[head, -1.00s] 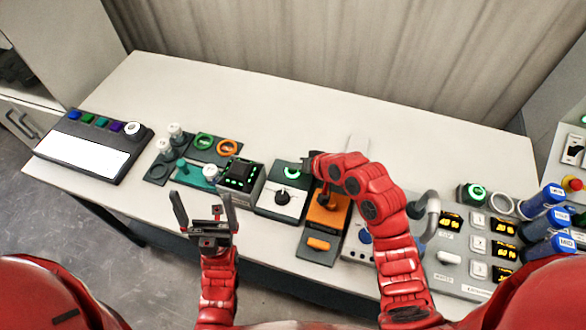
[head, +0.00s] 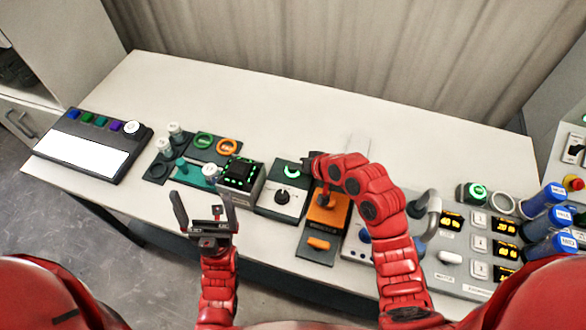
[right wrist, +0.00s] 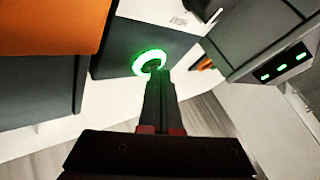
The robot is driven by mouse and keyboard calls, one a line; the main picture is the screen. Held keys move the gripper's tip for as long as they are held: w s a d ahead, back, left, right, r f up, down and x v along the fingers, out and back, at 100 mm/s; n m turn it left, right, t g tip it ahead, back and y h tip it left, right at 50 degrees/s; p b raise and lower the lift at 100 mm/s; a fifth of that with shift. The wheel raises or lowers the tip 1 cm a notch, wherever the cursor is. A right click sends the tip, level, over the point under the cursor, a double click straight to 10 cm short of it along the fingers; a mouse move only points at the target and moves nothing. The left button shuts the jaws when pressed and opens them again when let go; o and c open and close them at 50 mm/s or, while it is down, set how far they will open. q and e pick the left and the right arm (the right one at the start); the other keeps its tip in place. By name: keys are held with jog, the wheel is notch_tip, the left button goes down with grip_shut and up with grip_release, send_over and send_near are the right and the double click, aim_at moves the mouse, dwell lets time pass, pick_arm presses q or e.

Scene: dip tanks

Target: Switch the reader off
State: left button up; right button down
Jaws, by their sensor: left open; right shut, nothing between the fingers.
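A dark box with a white sloped face, a black knob and a lit green ring (head: 283,198) stands mid-table; I cannot read a label naming it the reader. My right gripper (head: 308,162) is shut and empty, beside the ring. In the right wrist view its closed fingertips (right wrist: 153,68) overlap the middle of the glowing green ring (right wrist: 149,62); I cannot tell whether they touch. A second dark box with a green-lit screen (head: 240,173) stands just left. My left gripper (head: 207,215) is open and empty, in front of the table edge.
An orange-topped unit (head: 327,212) stands right of the knob box, partly under my right arm. Further right are a panel with yellow readouts (head: 505,228) and blue-handled items (head: 545,197). Rings and small bottles lie left. The back of the table (head: 250,105) is clear.

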aim_at(295, 172)
jog(key=shift+f, duration=0.1)
dwell(0.3)
jog(key=shift+r, duration=0.35)
jog(key=shift+r+p, duration=0.15)
jog(key=shift+p, duration=0.15)
jog(key=shift+r+p, duration=1.5)
jog(key=shift+r, duration=1.45)
jog(key=shift+s+f, duration=0.1)
jog(key=shift+f, duration=0.05)
